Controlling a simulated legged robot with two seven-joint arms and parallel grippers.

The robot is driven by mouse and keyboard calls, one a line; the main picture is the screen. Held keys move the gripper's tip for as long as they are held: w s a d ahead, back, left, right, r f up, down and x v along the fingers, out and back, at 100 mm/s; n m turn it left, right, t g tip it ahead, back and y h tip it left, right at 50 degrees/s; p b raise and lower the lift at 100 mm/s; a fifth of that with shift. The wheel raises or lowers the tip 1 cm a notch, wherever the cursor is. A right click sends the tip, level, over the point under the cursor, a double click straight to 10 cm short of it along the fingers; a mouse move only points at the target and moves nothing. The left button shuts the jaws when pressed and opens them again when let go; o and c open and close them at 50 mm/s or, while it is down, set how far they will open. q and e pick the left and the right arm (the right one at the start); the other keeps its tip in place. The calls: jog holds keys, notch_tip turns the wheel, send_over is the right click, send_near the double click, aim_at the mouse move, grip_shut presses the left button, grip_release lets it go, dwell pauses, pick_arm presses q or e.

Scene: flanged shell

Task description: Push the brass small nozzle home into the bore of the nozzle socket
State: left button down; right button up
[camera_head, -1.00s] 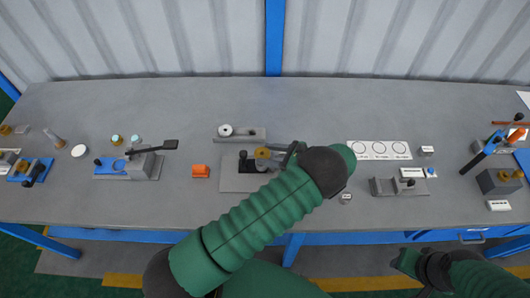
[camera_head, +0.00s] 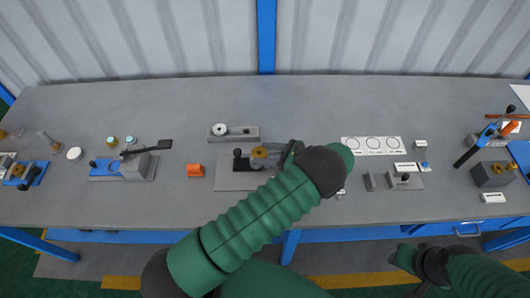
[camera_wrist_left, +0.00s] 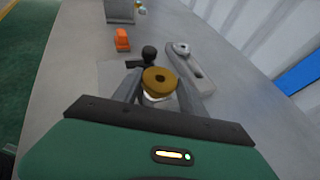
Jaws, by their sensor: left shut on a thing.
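The brass small nozzle (camera_head: 259,151) is a gold ring with a dark centre hole. It also shows in the left wrist view (camera_wrist_left: 159,78), between the two grey fingers. My left gripper (camera_head: 268,157) is shut on it, above the grey plate (camera_head: 230,182) of a fixture at the middle of the bench. A pale part shows just under the nozzle in the wrist view. The nozzle socket and its bore are hidden under the nozzle and fingers, so I cannot tell how deep the nozzle sits. My right gripper (camera_head: 403,257) is in front of the bench, too small to read.
A black knob (camera_head: 237,152) on a dark base stands close left of the nozzle. A grey block with a white ring (camera_head: 219,130) lies behind. An orange block (camera_head: 195,170) sits left, and a grey bracket (camera_head: 389,182) right.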

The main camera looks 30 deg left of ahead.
aim_at(261, 156)
pick_arm(q)
jog(key=shift+a+f, duration=0.1)
jog(key=shift+a, duration=0.9)
jog(key=shift+d, duration=0.2)
pick_arm(e)
jog(key=shift+a+r, duration=0.2)
jog(key=shift+a, duration=0.1)
pick_arm(q)
jog(key=shift+a+f, duration=0.25)
jog(key=shift+f, duration=0.15)
jog(key=shift+f+b, duration=0.2)
jog(key=shift+b, duration=0.1)
pick_arm(e)
jog(key=shift+a+f, duration=0.15)
jog(key=shift+f, duration=0.25)
pick_arm(q)
jog(key=shift+d+f, duration=0.15)
jog(key=shift+f, duration=0.1)
pick_arm(e)
jog(key=shift+f, duration=0.25)
pick_arm(q)
jog(key=shift+f+b, duration=0.65)
jog(key=shift+b, duration=0.05)
pick_arm(e)
jog(key=shift+f, duration=0.5)
